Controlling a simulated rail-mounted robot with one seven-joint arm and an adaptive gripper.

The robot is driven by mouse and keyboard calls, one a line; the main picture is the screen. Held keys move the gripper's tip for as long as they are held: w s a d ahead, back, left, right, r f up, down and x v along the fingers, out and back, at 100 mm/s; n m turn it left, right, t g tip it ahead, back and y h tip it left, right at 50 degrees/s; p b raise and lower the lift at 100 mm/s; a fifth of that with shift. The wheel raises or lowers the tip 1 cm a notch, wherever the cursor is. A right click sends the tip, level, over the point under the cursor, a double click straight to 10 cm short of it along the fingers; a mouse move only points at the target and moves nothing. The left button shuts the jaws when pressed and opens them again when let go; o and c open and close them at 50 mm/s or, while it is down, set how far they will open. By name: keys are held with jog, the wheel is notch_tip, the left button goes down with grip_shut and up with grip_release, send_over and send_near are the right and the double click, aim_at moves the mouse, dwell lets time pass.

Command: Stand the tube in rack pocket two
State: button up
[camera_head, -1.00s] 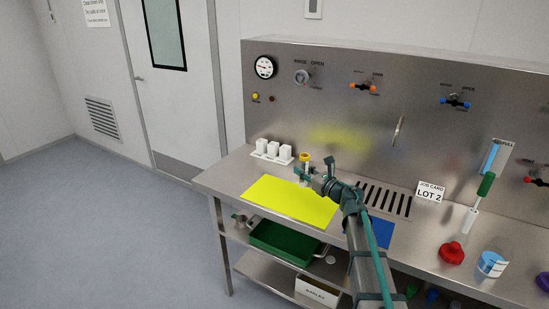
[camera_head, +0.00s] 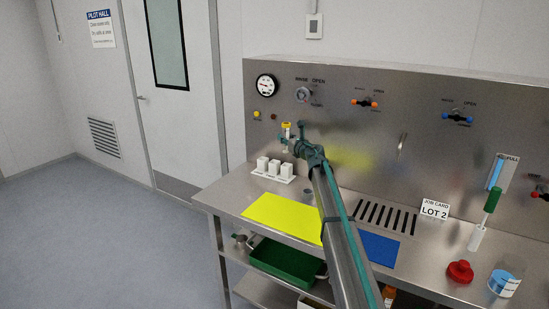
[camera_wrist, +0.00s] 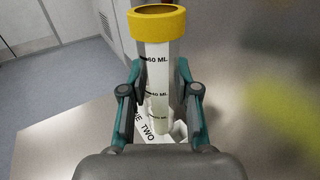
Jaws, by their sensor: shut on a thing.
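The tube is clear with a yellow ring at its top (camera_head: 287,126). My gripper (camera_head: 287,144) is shut on it and holds it upright in the air, above the bench. In the wrist view the tube (camera_wrist: 155,75) stands between both fingers, with its ring (camera_wrist: 157,23) up and volume marks down its side. The white rack (camera_head: 285,179) stands on the bench at the back left, below the tube, with three block-like pockets. The tube's bottom is apart from the rack.
A yellow mat (camera_head: 283,219) lies in front of the rack, with a small grey cup (camera_head: 307,192) behind it. A blue mat (camera_head: 378,247), slotted drain (camera_head: 385,217) and red object (camera_head: 460,271) lie to the right. The steel back panel (camera_head: 350,140) stands close behind my gripper.

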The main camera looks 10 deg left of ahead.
jog(key=w+a+f, duration=0.2)
jog(key=f, duration=0.1)
jog(key=w+a+f+p, duration=0.1)
jog(key=w+a+f, duration=0.1)
jog(key=w+f, duration=0.1)
jog(key=w+a+f, duration=0.2)
jog(key=f, duration=0.2)
jog(key=shift+w, duration=0.25)
jog(key=shift+f, duration=0.5)
jog(key=shift+f, duration=0.1)
jog(key=shift+f+b, duration=0.3)
jog(key=shift+f, duration=0.15)
jog(key=shift+f, duration=0.1)
